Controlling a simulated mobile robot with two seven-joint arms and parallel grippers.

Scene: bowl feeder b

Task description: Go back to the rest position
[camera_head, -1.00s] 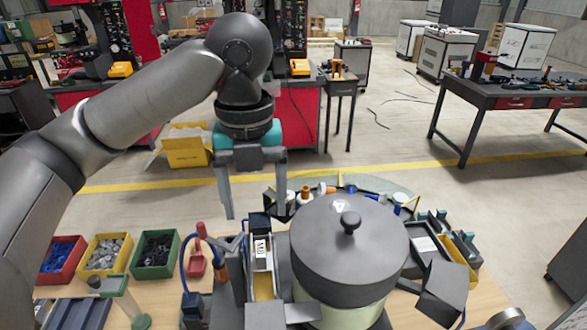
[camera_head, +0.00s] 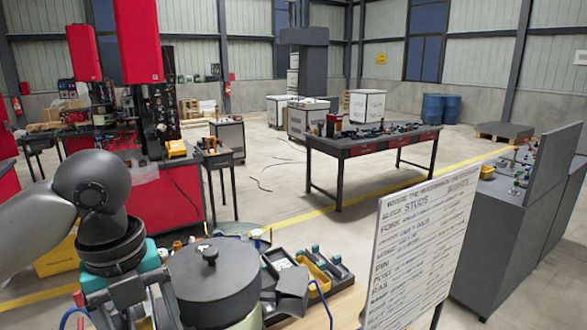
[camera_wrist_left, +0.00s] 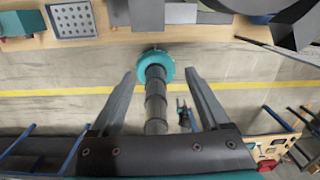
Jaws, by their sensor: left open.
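My left gripper (camera_head: 135,305) hangs at the lower left in the head view, beside the grey lidded bowl (camera_head: 212,275). Its lower part is cut off by the frame edge. In the left wrist view my left gripper (camera_wrist_left: 160,74) has its two fingers wide apart with nothing clamped between them. The bench edge (camera_wrist_left: 200,36) lies beyond the fingertips, with open floor below it. My right gripper is in neither view.
A whiteboard with handwriting (camera_head: 425,245) stands at the right of the bench. A yellow bin (camera_head: 318,275) and a dark tray lie right of the bowl. A grey cabinet (camera_head: 510,240) stands further right.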

